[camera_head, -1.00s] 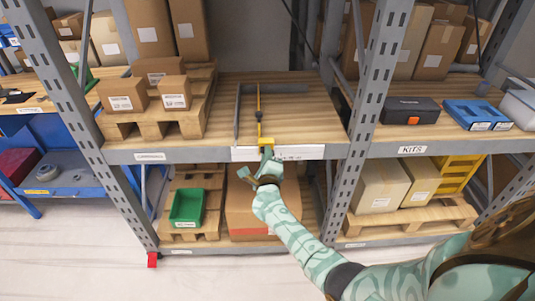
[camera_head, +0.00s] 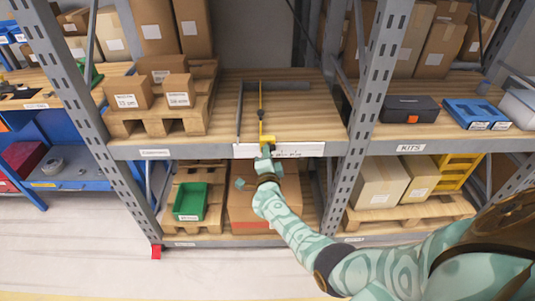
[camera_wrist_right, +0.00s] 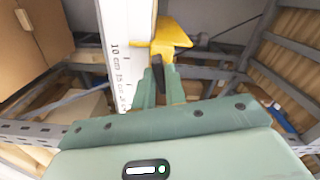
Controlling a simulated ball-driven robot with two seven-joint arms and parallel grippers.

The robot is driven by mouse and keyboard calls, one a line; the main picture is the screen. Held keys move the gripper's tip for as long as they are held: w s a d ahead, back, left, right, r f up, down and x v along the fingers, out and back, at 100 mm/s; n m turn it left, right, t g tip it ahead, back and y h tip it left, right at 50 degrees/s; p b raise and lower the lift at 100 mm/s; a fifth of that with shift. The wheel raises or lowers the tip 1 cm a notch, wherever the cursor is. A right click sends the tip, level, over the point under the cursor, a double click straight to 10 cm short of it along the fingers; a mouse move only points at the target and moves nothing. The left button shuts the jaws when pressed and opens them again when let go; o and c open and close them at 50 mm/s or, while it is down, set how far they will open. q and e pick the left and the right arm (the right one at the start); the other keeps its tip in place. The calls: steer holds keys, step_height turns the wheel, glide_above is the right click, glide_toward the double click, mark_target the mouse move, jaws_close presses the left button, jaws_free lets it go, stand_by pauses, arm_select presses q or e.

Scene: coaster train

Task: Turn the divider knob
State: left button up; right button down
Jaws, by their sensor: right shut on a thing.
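The divider knob (camera_head: 267,139) is a yellow piece at the front edge of the middle shelf. It is at the front end of a thin yellow divider rail (camera_head: 261,112) that runs back over the boards. In the right wrist view the yellow knob (camera_wrist_right: 172,36) sits beside a white scale strip (camera_wrist_right: 122,55). My right gripper (camera_head: 266,153) reaches up to it from below and in front. Its fingers (camera_wrist_right: 164,72) are shut on the knob's lower part, which they partly hide. My left gripper is in neither view.
Boxes on a pallet (camera_head: 170,128) stand left of the divider. A grey upright (camera_head: 366,110) stands to the right. Below are a green bin (camera_head: 190,202) and a large carton behind my right arm. The shelf boards right of the divider are mostly clear.

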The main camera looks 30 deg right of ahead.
steer(key=shift+f+n, duration=0.15)
steer(key=shift+n, duration=0.15)
steer(key=c, duration=1.4)
jaws_free()
steer(key=shift+c, duration=0.2)
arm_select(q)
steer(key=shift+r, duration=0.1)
arm_select(e)
steer(key=shift+s+a, duration=0.1)
